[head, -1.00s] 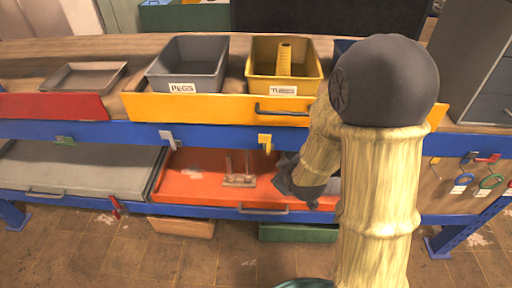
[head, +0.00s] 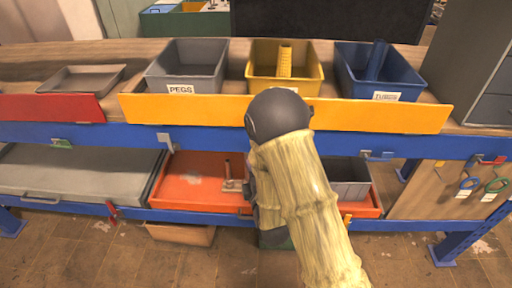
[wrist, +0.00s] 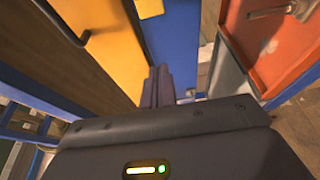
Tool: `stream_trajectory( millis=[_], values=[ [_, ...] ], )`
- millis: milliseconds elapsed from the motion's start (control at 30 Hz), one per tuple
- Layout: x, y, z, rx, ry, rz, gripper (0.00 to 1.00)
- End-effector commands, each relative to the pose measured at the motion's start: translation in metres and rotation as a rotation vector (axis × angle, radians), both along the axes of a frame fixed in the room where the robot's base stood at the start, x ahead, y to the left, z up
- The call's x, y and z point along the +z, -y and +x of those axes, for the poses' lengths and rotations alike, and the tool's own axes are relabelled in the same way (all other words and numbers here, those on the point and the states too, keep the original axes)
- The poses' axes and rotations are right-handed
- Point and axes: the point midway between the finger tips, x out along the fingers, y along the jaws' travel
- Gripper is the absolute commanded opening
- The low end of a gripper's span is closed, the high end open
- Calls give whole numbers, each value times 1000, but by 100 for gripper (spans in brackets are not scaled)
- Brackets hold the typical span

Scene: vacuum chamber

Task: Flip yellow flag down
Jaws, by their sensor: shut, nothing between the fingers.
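The yellow flag on the upper blue rail (head: 225,135) cannot be made out in either view now; in the head view my arm covers its spot. In the head view my gripper is hidden behind my arm. I cannot tell whether the fingers touch anything.
A grey flag (head: 165,141) and a blue flag (head: 378,155) sit on the upper rail. A red flag (head: 112,212) is on the lower rail. An orange tray (head: 185,190) and a grey bin (head: 348,172) lie below.

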Motion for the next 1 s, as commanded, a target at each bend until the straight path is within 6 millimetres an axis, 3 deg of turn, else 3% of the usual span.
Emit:
stream_trajectory(
  millis=[267, 867, 1000],
  values=[
    [2, -3, 11, -1, 0, 2, 0],
    [3, -34, 95, 6, -1, 3, 0],
    [2, -8, 95, 0, -5, 0, 0]
  ],
)
